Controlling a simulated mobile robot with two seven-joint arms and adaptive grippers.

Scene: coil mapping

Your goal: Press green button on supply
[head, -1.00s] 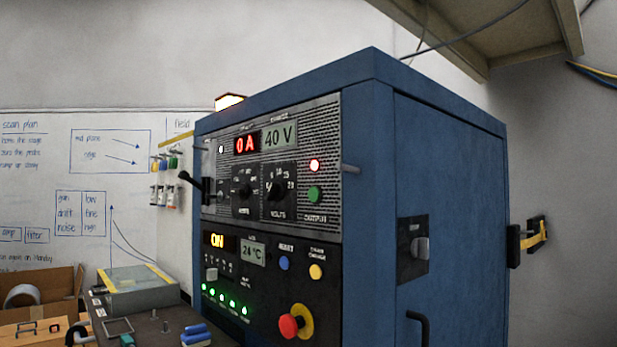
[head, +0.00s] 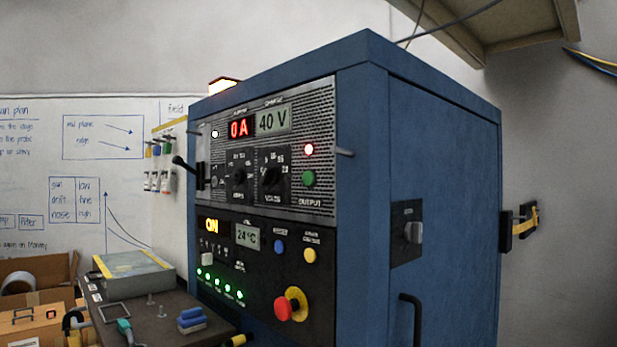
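The supply is a tall blue cabinet (head: 440,180) in the middle of the head view, its control panel facing left. The green button (head: 309,178) sits on the upper panel at its right side, above the "OUTPUT" label. The display (head: 239,128) reads "0 A" in red, and the voltage display (head: 273,121) reads "40 V". Neither of my grippers shows in the head view, and nothing covers the green button.
The lower panel has a blue button (head: 279,247), a yellow button (head: 310,256) and a red knob on yellow (head: 290,305). A dark bench (head: 165,322) with a grey box (head: 133,277) stands at left. A shelf (head: 500,30) overhangs at upper right.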

